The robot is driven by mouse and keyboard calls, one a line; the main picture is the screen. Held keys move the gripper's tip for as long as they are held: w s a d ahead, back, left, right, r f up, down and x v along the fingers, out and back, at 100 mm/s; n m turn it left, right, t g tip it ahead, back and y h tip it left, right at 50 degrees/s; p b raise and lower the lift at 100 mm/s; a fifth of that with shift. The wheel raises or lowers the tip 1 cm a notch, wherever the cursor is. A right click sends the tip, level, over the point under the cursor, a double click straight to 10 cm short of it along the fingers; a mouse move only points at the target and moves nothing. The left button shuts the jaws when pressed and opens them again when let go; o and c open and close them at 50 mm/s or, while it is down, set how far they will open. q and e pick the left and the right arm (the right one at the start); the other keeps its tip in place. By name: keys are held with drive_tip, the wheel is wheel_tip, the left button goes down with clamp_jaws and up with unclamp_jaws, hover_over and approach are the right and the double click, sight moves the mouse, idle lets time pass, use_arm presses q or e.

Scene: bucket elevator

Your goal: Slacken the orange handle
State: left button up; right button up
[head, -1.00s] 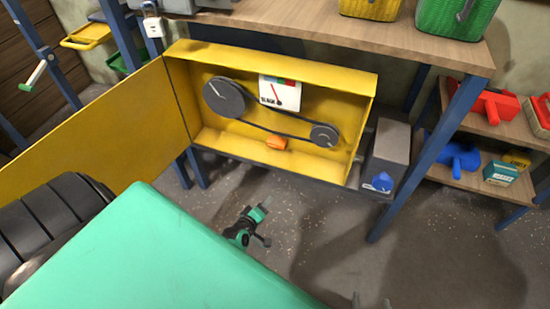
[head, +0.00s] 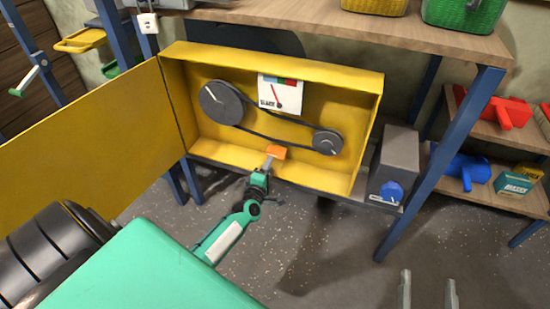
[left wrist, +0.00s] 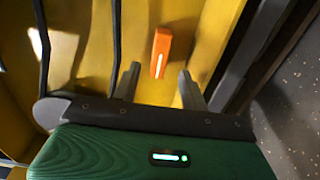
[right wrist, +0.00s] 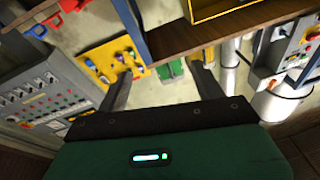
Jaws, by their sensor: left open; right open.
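The orange handle (head: 277,152) sits low inside the open yellow housing, below the belt (head: 262,131) that runs round two grey pulleys. My left gripper (head: 268,165) reaches up to it from below and is open. In the left wrist view the handle (left wrist: 161,52) stands just beyond and between the two spread fingertips (left wrist: 160,82), with gaps on both sides.
The yellow door (head: 90,135) is swung open to the left. A grey box with a blue knob (head: 392,192) adjoins the housing on the right, beside a blue table leg (head: 440,165). A wooden tabletop (head: 400,37) overhangs the housing. The floor in front is clear.

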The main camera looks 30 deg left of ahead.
sight(275, 156)
use_arm(q)
drive_tip(key=b+x, duration=0.1)
drive_tip(key=x, duration=0.4)
drive_tip(key=shift+w, duration=0.2)
drive_tip(key=shift+w+a, duration=0.15)
drive_tip(key=shift+w, duration=0.45)
use_arm(e)
wheel_tip(275, 156, up, 7)
drive_tip(key=d+t, duration=0.2)
drive_tip(key=t, duration=0.2)
drive_tip(key=shift+t, duration=0.3)
use_arm(q)
clamp_jaws()
